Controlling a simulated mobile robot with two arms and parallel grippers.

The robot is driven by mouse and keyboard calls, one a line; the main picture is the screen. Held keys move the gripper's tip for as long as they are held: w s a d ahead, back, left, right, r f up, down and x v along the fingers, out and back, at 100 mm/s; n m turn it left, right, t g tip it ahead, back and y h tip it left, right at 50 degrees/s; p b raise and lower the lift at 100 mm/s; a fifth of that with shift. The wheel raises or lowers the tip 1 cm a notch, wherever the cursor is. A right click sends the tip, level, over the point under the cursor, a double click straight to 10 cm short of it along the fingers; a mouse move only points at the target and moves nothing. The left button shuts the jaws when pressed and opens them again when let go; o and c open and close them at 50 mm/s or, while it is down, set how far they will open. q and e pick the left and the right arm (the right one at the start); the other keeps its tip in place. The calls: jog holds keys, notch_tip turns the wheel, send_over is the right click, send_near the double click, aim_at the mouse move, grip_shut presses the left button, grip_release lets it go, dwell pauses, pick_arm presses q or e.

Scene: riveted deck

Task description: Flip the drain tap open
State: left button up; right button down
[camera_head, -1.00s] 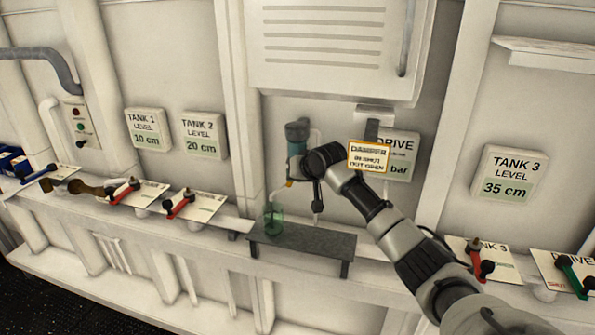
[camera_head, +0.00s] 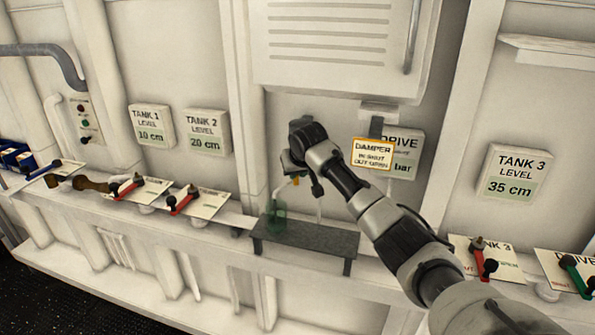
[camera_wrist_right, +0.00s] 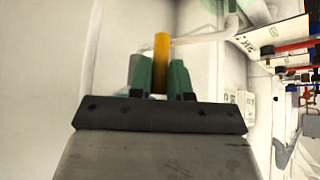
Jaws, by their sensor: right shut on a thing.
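The drain tap shows as a small yellow lever (camera_head: 296,182) below the teal filter unit by the wall, which my right arm now mostly hides in the head view. My right gripper (camera_head: 291,166) is at the tap, its fingers largely hidden by the wrist. In the right wrist view, the yellow lever (camera_wrist_right: 161,60) stands between the two green fingertips of my gripper (camera_wrist_right: 160,78), which is shut on it. A greenish clear cup (camera_head: 275,220) stands below the tap. My left gripper is not in view.
A dark grey shelf (camera_head: 318,243) lies beneath the tap. A hanging DAMPER sign (camera_head: 372,154) and a DRIVE gauge plate (camera_head: 403,150) are close to my right arm.

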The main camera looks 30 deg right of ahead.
jog(key=c, duration=1.1)
grip_release()
jog(key=shift+w, duration=0.1)
jog(key=b+v, duration=0.3)
jog(key=v, duration=0.4)
jog(key=shift+s+a+r, duration=0.1)
jog(key=shift+s, duration=0.1)
